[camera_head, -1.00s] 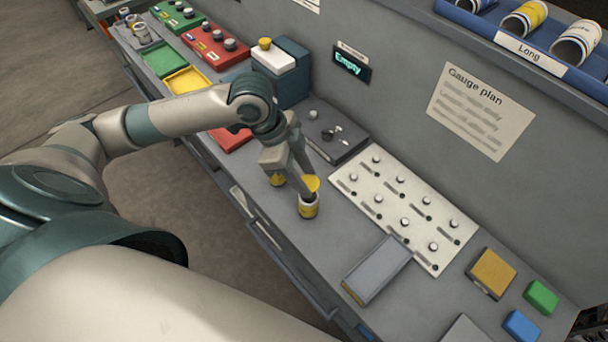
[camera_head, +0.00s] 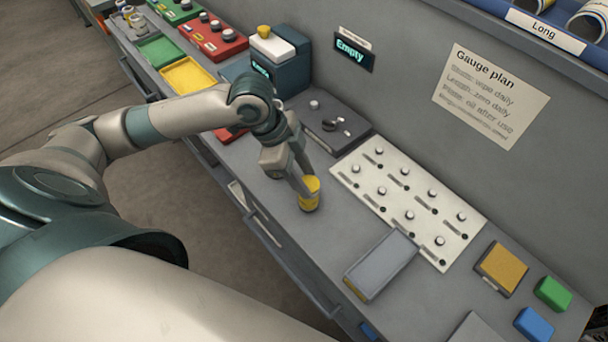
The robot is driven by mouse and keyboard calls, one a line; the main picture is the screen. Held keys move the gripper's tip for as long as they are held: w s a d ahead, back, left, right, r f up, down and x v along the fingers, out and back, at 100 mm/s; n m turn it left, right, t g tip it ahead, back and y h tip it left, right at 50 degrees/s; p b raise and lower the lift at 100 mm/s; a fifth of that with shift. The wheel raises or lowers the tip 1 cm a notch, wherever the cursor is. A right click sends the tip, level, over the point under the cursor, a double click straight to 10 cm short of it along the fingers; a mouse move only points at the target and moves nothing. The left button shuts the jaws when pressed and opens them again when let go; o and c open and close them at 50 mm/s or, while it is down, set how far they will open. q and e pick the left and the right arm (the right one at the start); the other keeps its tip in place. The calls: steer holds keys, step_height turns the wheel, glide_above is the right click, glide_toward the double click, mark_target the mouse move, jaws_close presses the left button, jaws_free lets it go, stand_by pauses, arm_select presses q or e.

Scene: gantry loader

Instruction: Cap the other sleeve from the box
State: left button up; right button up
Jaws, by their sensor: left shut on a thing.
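My left gripper (camera_head: 307,186) points down over the bench and is shut on a yellow cap (camera_head: 313,184). The cap is at the top of a short upright sleeve (camera_head: 309,206) with a yellow band, standing on the grey bench. The cap appears to touch the sleeve's mouth, but I cannot tell whether it is fully seated. A second yellow-marked piece beside it is hidden behind the gripper. A grey box (camera_head: 381,265) with a yellow end lies to the right of the sleeve. My right gripper is out of view.
A white panel with knobs (camera_head: 405,205) lies behind the sleeve, with a dark tray (camera_head: 336,130) of small parts to its left. A teal machine (camera_head: 290,72) stands farther left, near yellow (camera_head: 187,75) and red (camera_head: 212,38) trays. Bench in front of the sleeve is clear.

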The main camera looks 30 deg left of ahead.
arm_select(q)
steer(key=shift+f, duration=0.2)
steer(key=shift+o, duration=0.2)
steer(key=shift+s+f, duration=0.1)
steer(key=shift+f, duration=0.05)
steer(key=o, duration=1.1)
steer(key=shift+v, duration=0.8)
steer(key=b+v, duration=0.2)
steer(key=v, duration=1.3)
steer(key=shift+a+r, duration=0.15)
steer(key=shift+r, duration=0.25)
